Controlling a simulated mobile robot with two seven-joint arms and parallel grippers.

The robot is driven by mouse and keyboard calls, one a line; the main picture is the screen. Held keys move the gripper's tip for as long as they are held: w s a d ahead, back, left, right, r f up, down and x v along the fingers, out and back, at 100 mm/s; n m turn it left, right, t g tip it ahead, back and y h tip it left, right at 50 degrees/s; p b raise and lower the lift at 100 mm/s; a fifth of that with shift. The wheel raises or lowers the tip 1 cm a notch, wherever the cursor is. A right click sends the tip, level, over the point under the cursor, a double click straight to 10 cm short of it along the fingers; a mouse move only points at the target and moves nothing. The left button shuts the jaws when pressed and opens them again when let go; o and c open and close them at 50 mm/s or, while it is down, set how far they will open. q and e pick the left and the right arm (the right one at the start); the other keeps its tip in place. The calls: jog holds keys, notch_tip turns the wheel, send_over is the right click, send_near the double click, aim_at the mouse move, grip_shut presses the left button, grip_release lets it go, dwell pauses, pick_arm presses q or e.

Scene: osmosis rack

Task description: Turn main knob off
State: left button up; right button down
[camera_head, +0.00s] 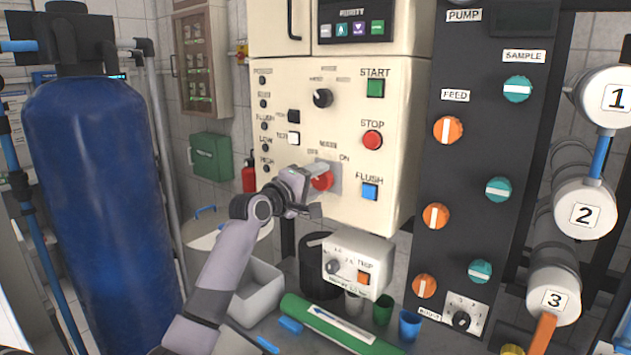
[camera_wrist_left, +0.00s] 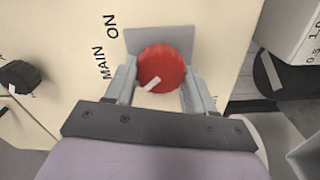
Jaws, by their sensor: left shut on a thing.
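The main knob (camera_head: 322,181) is a round red knob on a grey plate on the cream control panel (camera_head: 338,120). In the left wrist view the red knob (camera_wrist_left: 161,68) sits between the two fingers, with a pale pointer mark on its lower left part. The labels MAIN and ON show beside it. My left gripper (camera_head: 305,180) reaches it from the left and is shut on it; in the wrist view the gripper (camera_wrist_left: 160,85) has one finger on each side. The fingers hide part of the knob in the head view. My right gripper is not in view.
A black selector knob (camera_head: 322,98), green START button (camera_head: 375,88), red STOP button (camera_head: 372,140) and blue FLUSH button (camera_head: 369,191) are on the same panel. A small trip box (camera_head: 352,265) hangs below. A large blue tank (camera_head: 95,190) stands left.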

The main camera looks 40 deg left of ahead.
pick_arm(q)
jog(key=shift+n, duration=0.3)
dwell(0.4)
jog(key=o, duration=1)
jog(key=shift+o, duration=0.2)
jog(key=s+b, duration=0.1)
jog(key=s, duration=0.6)
jog(key=shift+d, duration=0.4)
